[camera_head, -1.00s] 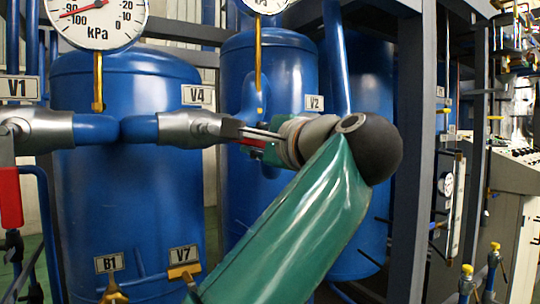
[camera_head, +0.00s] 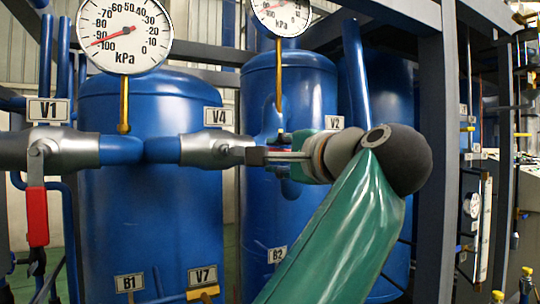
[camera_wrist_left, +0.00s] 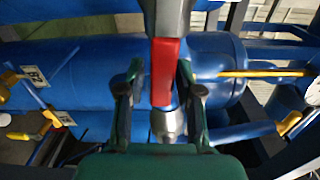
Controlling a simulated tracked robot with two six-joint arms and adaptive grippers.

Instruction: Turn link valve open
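The grey valve by the V4 label (camera_head: 218,117) sits in the blue pipe between two tanks; its name as the link valve is not shown. Its handle (camera_head: 283,156) points right, toward my left gripper (camera_head: 301,156). In the left wrist view the red handle (camera_wrist_left: 163,75) lies between the two fingers of my left gripper (camera_wrist_left: 160,80). The fingers stand apart, with a gap showing on the handle's left side; contact on its right side is unclear. My green forearm hides part of the tank behind. My right gripper is out of view.
The V1 valve at the left has a red handle (camera_head: 37,216) hanging down. Two pressure gauges (camera_head: 124,35) stand above the blue tanks (camera_head: 135,240). A grey frame post (camera_head: 436,170) rises close to my wrist on the right. Yellow-handled V7 (camera_head: 203,293) is below.

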